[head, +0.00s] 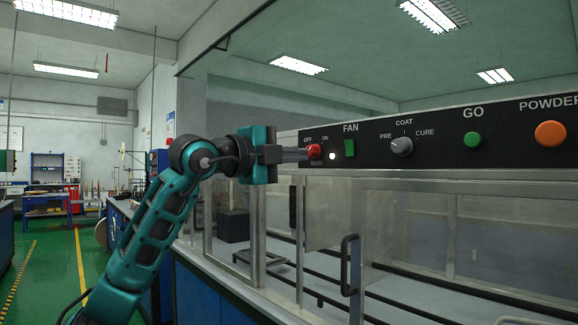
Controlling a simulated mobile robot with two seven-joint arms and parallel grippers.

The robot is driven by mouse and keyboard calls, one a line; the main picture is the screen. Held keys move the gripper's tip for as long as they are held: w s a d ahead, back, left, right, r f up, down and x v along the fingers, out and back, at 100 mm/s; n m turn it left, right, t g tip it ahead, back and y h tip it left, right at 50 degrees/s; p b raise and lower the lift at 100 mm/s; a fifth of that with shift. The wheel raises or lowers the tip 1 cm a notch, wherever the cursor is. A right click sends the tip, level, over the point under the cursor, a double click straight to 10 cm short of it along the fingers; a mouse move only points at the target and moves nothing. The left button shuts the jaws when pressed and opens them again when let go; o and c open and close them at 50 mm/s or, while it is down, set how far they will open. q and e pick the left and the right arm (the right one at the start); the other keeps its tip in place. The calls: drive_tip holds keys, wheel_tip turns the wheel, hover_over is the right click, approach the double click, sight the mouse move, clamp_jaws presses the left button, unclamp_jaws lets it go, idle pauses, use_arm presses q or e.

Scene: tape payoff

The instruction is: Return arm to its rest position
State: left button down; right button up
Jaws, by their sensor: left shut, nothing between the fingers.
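My left gripper (296,154) is shut and empty. Its fingers point right, at the left end of the black control panel (450,139). The fingertips are at or very near the red knob (314,151) marked OFF and ON; I cannot tell whether they touch it. My left arm (155,225) reaches up from the lower left, bent at the wrist. A small white light (332,156) shows beside the red knob. My right gripper is not in view.
The panel also carries a green FAN switch (349,148), a grey COAT knob (401,146), a green GO button (473,140) and an orange POWDER button (550,133). Below is a glazed cabinet with a dark door handle (349,265). Green floor (55,270) lies open at left.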

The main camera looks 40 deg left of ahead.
use_arm(q)
drive_tip(key=shift+s+f, duration=0.1)
drive_tip(key=shift+s, duration=0.4)
